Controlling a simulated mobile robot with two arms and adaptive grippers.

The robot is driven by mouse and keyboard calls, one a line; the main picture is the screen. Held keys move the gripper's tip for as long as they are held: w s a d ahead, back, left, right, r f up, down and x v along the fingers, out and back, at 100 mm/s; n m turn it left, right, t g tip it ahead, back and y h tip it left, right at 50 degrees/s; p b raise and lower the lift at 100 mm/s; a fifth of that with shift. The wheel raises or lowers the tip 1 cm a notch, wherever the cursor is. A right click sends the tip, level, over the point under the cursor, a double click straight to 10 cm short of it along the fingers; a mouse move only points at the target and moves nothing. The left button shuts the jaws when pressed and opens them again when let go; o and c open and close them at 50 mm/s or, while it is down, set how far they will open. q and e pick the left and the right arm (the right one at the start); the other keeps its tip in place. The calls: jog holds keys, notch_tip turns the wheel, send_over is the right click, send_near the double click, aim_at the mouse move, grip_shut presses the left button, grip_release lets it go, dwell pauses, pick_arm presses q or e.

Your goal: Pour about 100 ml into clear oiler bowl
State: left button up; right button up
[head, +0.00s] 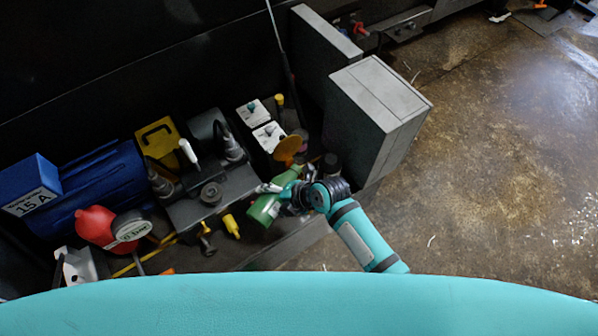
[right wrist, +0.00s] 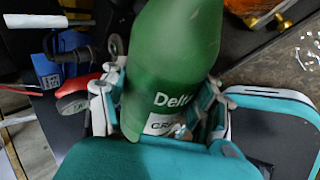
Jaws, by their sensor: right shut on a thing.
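A green bottle (head: 264,209) with a "Delta" label is held tilted beside the grey tank, its body to the lower left and its narrower end to the upper right. My right gripper (head: 284,196) is shut around it. In the right wrist view the bottle (right wrist: 175,60) fills the middle between the fingers of the right gripper (right wrist: 163,98). An amber, partly see-through part (right wrist: 272,12) at the top right of that view may be the oiler bowl; I cannot tell for sure. The bottle's mouth and any liquid flow are not visible. My left gripper is not in view.
A grey tank (head: 187,212), a blue motor (head: 90,190) and a red gauge unit (head: 95,226) stand to the left. An orange disc (head: 287,149) is just above the bottle. A tall grey cabinet (head: 385,95) stands close on the right. The floor beyond is open.

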jog(key=shift+r, duration=0.15)
dwell(1.0)
jog(key=shift+s+a, duration=0.1)
jog(key=shift+a, duration=0.05)
jog(key=shift+n+t+h, duration=0.3)
jog(key=shift+t+h, duration=0.1)
notch_tip(320, 180, down, 2)
jog(key=shift+f+t+b, duration=0.25)
jog(key=shift+t+b, duration=0.35)
jog(key=shift+b, duration=0.55)
jog(key=shift+r+n+h, duration=0.3)
jog(key=shift+r, duration=0.05)
jog(key=shift+w+d+f, duration=0.1)
jog(key=shift+w+d, duration=0.1)
jog(key=shift+w+t+h+p, duration=0.1)
jog(key=shift+t+h+p, duration=0.2)
jog(key=shift+t+p, duration=0.15)
